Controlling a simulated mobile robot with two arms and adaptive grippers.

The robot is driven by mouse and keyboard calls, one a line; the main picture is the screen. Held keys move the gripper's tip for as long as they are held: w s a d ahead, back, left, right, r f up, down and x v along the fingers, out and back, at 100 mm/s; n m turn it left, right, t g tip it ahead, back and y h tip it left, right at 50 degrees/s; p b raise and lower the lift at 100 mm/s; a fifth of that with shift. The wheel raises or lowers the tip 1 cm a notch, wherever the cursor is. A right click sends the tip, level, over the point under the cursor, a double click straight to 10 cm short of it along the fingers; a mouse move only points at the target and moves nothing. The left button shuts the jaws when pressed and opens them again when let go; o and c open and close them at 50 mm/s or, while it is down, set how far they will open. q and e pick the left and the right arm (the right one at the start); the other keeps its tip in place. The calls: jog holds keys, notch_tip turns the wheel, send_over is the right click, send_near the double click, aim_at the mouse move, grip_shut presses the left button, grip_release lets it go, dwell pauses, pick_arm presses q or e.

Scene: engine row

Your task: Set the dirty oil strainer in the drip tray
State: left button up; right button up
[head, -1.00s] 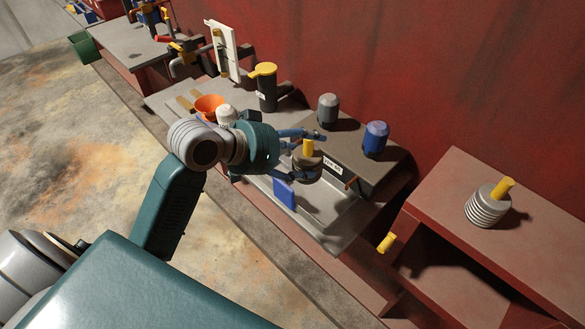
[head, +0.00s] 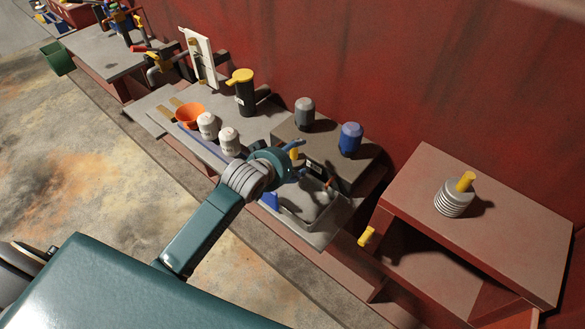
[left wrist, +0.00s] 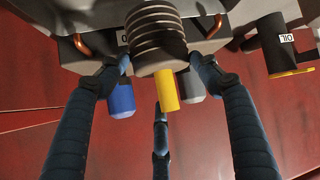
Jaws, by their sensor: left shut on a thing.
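My left gripper (head: 297,162) is shut on a ribbed grey strainer with a yellow handle. The grey drip tray (head: 326,236) lies just below and in front of the gripper. I cannot tell whether the strainer touches it. A similar strainer (head: 452,203) stands on the red bench at right. My right gripper is out of view.
A grey box with a grey can (head: 304,113) and a blue can (head: 350,138) stands behind the tray. White canisters (head: 228,140), an orange funnel (head: 189,115) and a black oil jug (head: 244,93) stand to the left. A yellow handle (head: 367,236) sticks out at the red bench (head: 510,205).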

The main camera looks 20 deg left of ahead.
pick_arm(q)
jog(key=shift+f, duration=0.9)
notch_tip(320, 180, down, 3)
jog(key=shift+f, duration=0.5)
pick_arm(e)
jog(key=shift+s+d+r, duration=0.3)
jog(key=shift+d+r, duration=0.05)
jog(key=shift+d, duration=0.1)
pick_arm(q)
jog(key=o, duration=1.4)
jog(key=shift+f, duration=0.1)
jog(key=b+v, duration=0.1)
jog(key=v, duration=1.1)
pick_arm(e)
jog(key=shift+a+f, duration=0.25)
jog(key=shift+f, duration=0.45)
